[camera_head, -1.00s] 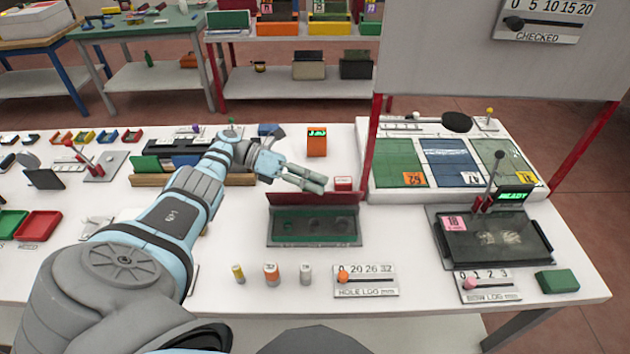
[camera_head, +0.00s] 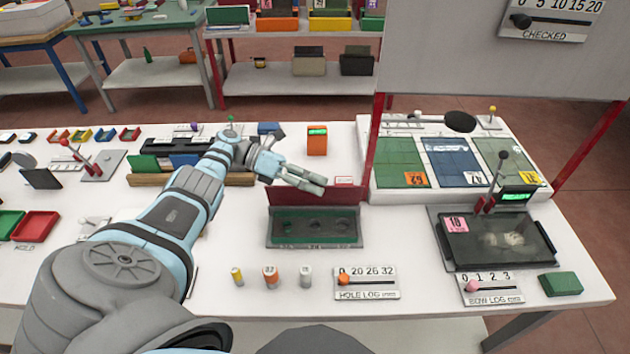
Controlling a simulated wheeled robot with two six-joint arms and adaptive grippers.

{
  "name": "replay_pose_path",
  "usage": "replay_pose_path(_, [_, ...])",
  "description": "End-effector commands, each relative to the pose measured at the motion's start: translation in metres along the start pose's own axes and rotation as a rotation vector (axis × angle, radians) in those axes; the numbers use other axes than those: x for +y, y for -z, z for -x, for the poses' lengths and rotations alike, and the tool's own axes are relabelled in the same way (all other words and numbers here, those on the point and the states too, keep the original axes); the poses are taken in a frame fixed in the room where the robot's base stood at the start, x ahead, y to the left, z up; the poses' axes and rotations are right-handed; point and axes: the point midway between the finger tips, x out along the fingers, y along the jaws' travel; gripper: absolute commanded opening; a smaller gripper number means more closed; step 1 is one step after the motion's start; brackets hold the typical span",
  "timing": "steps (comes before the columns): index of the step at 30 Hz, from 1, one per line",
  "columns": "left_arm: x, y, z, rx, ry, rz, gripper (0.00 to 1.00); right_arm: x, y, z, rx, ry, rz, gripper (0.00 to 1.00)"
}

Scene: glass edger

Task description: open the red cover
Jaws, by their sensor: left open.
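The red cover (camera_head: 316,196) is a dark red panel standing along the back edge of a dark tray (camera_head: 315,243) with a green inside. Its face is toward me and the tray's inside shows in front of it, with round dark spots in a row. My left gripper (camera_head: 319,184) reaches in from the left, just above and behind the cover's top edge. It is open with nothing visible between its fingers; whether it touches the cover I cannot tell. My right gripper is not in view.
An orange device (camera_head: 317,140) stands behind the cover, with a small red-and-white block (camera_head: 344,182) nearer. Several small bottles (camera_head: 270,276) and a hole log slider (camera_head: 366,283) sit in front. A red-posted frame and a dark machine (camera_head: 495,240) stand to the right.

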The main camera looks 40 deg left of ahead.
Motion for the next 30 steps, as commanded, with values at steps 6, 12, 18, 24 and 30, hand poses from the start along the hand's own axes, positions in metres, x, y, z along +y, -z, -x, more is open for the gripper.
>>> replay_pose_path(6, [0.001,0.001,0.001,0.003,-0.003,0.001,0.39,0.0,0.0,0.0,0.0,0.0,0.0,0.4])
replay_pose_path(12, [0.0,0.001,0.0,0.002,-0.001,0.001,0.39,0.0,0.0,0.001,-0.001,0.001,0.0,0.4])
replay_pose_path(18, [-0.005,-0.008,0.005,0.002,-0.006,-0.004,0.39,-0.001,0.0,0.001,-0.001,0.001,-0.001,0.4])
replay_pose_path(24, [-0.036,-0.04,0.018,0.004,-0.001,-0.007,0.39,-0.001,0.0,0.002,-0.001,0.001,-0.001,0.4])
replay_pose_path(30, [-0.06,-0.068,0.029,0.001,-0.001,-0.003,0.39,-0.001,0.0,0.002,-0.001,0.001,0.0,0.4])
